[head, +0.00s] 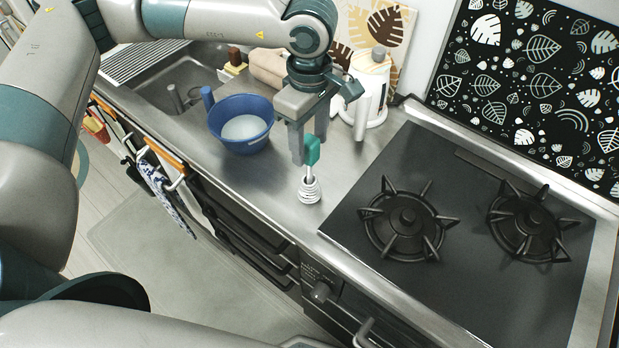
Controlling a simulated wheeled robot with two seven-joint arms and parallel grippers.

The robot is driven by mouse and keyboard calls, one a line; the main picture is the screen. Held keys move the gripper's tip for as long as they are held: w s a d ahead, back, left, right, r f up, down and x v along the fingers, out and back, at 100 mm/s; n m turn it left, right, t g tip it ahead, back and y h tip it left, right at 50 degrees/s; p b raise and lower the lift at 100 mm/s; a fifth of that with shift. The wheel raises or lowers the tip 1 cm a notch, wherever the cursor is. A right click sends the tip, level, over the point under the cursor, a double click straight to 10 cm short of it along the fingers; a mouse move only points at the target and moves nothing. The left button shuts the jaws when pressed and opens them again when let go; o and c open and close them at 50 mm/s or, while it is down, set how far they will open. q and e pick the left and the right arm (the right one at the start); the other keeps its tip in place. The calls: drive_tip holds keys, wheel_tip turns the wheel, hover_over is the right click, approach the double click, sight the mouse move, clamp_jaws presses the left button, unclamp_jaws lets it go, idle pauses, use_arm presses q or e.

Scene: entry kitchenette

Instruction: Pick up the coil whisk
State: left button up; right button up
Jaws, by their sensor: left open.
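The coil whisk (309,189) stands on the steel counter, just left of the stove. It has a green handle on top and a pale wire coil at the bottom. My left gripper (308,153) points down over the whisk and is open. Its fingers are around or beside the green handle; I cannot tell whether they touch it. My right gripper is not in the view.
A blue bowl (234,139) stands left of the gripper, with the sink (172,90) behind it. The black stove (463,277) with two burners lies to the right. The counter's front edge is near the whisk.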

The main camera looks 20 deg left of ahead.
sight(309, 170)
use_arm(q)
drive_tip(key=shift+f, duration=1.95)
drive_tip(key=shift+c, duration=0.2)
drive_tip(key=shift+r, duration=0.1)
clamp_jaws()
